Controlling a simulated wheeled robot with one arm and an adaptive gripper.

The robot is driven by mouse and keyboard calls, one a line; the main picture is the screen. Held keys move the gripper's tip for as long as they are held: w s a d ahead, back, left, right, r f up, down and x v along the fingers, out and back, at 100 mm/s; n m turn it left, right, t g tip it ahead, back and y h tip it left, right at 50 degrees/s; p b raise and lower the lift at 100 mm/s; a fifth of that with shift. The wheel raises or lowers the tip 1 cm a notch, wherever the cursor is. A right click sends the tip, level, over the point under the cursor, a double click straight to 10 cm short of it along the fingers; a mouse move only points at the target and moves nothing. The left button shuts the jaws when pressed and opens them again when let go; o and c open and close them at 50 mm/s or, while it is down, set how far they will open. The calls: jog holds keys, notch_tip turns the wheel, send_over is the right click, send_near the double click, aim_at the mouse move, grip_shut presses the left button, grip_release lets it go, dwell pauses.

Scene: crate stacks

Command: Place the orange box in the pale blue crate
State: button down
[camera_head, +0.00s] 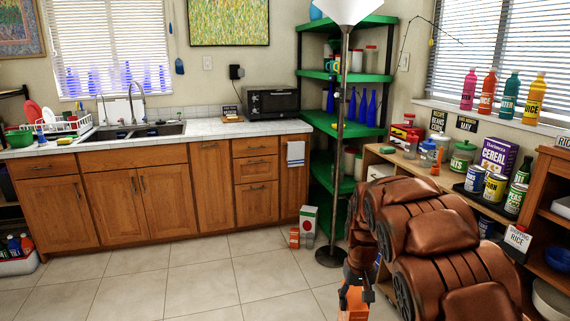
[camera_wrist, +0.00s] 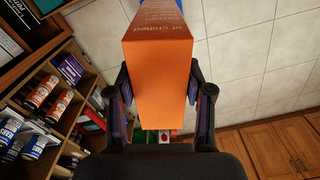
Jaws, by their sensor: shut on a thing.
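My gripper (camera_head: 357,278) is low in the head view, right of centre, partly hidden by my brown arm. It is shut on an orange box (camera_head: 353,304), whose lower end is cut off by the picture edge. In the wrist view, the two dark fingers of my gripper (camera_wrist: 159,78) press on both sides of the orange box (camera_wrist: 160,50). The box has pale print on its top part. I cannot make out a pale blue crate for certain. A whitish crate (camera_head: 20,266) with several bottles stands on the floor at the far left of the head view.
Another small orange box (camera_head: 294,238) and a white-green carton (camera_head: 309,222) stand on the floor by the lamp pole (camera_head: 340,150) and green corner shelf (camera_head: 320,190). Wooden shelves with cans and jars (camera_head: 460,155) line the right. The tiled floor (camera_head: 190,285) is clear.

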jog(key=shift+s+d+r+p, duration=0.1)
jog(key=shift+s+r+p, duration=0.05)
jog(key=shift+r+p, duration=0.95)
jog(key=shift+s+a+r+p, duration=0.1)
jog(key=shift+s+r+p, duration=0.1)
jog(key=shift+r+p, duration=0.9)
jog(key=shift+s+d+r+p, duration=0.15)
jog(key=shift+r+p, duration=0.55)
jog(key=shift+p, duration=0.8)
jog(key=shift+f, duration=0.1)
